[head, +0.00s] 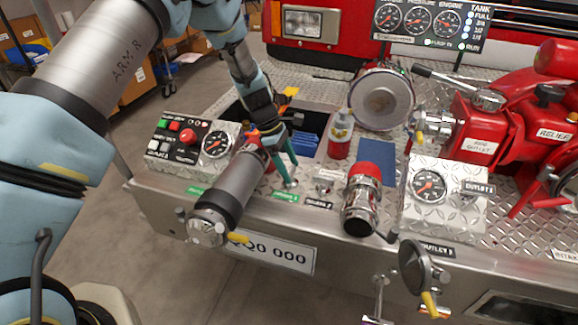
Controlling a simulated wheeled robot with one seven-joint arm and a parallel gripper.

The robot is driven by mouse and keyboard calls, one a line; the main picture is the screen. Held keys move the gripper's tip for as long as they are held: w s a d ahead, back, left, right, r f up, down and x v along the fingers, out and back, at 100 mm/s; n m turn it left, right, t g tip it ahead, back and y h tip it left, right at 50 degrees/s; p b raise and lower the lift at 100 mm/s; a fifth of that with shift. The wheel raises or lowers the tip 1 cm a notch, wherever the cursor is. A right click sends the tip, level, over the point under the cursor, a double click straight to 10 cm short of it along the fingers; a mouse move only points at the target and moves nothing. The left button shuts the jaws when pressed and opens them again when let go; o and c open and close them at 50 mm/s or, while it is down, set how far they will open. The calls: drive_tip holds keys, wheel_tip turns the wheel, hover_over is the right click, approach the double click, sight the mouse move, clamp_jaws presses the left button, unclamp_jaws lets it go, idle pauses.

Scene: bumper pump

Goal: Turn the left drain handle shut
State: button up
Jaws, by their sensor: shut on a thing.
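My gripper (289,180) reaches down to the bumper deck with its teal fingers close together. Its tips are shut on a small metal handle (291,184), which I take to be the left drain handle. It sits just behind a green label (285,197) on the bumper's front edge. The fingertips cover most of the handle, so its angle is hard to read. A similar small metal fitting (325,184) stands to the right, behind a dark label (320,204).
The control box (175,144) is at left; the gauge box (445,200) and red pump (505,125) are at right.

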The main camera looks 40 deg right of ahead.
drive_tip(key=c, duration=0.5)
drive_tip(key=shift+m, duration=0.4)
drive_tip(key=m+y+b, duration=0.1)
drive_tip(key=m, duration=0.1)
drive_tip(key=m+b, duration=0.1)
drive_tip(key=shift+w+d+f+m+g+y, duration=0.1)
drive_tip(key=shift+d+m+g+y, duration=0.1)
drive_tip(key=shift+m+g+y, duration=0.15)
drive_tip(key=m+y+b, duration=0.1)
drive_tip(key=m+y, duration=0.1)
drive_tip(key=m, duration=0.2)
drive_tip(key=shift+d+m+b, duration=0.1)
drive_tip(key=shift+m+b, duration=0.25)
drive_tip(key=shift+b, duration=0.05)
drive_tip(key=m, duration=0.2)
drive_tip(key=m+t+y+b, duration=0.1)
drive_tip(key=m, duration=0.1)
drive_tip(key=shift+d+y, duration=0.1)
drive_tip(key=shift+y, duration=0.15)
drive_tip(key=m+t+y+b, duration=0.1)
drive_tip(key=m, duration=0.3)
drive_tip(key=shift+m, duration=0.3)
drive_tip(key=o, duration=1.2)
drive_tip(key=shift+s, duration=0.2)
